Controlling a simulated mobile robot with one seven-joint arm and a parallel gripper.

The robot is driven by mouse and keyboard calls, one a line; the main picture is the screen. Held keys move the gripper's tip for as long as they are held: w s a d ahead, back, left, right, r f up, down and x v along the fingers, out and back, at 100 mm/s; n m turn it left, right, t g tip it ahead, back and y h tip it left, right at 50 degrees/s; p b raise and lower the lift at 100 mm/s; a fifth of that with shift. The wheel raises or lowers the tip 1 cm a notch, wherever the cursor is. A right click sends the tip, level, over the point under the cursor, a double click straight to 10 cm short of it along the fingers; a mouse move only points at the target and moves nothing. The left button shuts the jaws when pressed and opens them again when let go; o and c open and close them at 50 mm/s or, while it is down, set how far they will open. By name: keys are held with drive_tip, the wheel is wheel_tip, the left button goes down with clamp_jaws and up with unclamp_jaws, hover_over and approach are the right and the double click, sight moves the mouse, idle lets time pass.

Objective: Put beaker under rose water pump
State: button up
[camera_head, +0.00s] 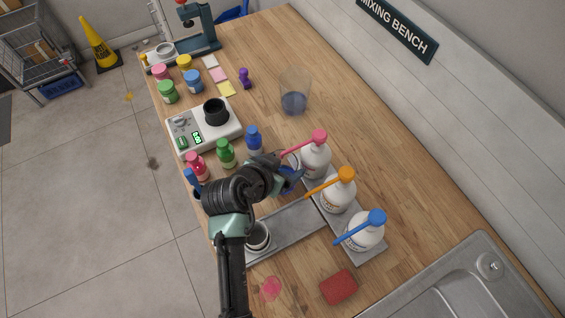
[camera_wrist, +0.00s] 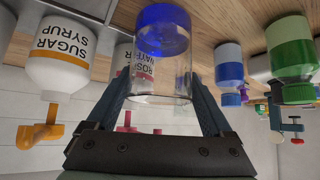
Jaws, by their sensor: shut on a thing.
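My gripper (camera_head: 287,177) is shut on a clear beaker (camera_wrist: 160,80) with blue at its base. In the wrist view, which looks upside down, the beaker stands between both fingers (camera_wrist: 163,100). The rose water bottle (camera_head: 315,162) with its pink pump (camera_head: 303,143) stands just right of my gripper in the head view. Its label (camera_wrist: 124,62) shows partly behind the beaker in the wrist view, and its pink pump head (camera_wrist: 127,122) shows below. The pump spout reaches left over the area by the beaker. I cannot tell whether the beaker touches the tray.
The sugar syrup bottle (camera_head: 338,193) with an orange pump and a blue-pump bottle (camera_head: 363,232) share the grey tray (camera_head: 370,256). Blue (camera_head: 254,140), green (camera_head: 226,154) and red bottles stand left. A large glass (camera_head: 295,92) stands behind. A red sponge (camera_head: 338,287) lies in front.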

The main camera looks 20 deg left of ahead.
drive_tip(key=shift+f, duration=0.15)
drive_tip(key=shift+f, duration=0.1)
drive_tip(key=o, duration=1.5)
drive_tip(key=shift+f, duration=0.1)
drive_tip(key=shift+c, duration=0.2)
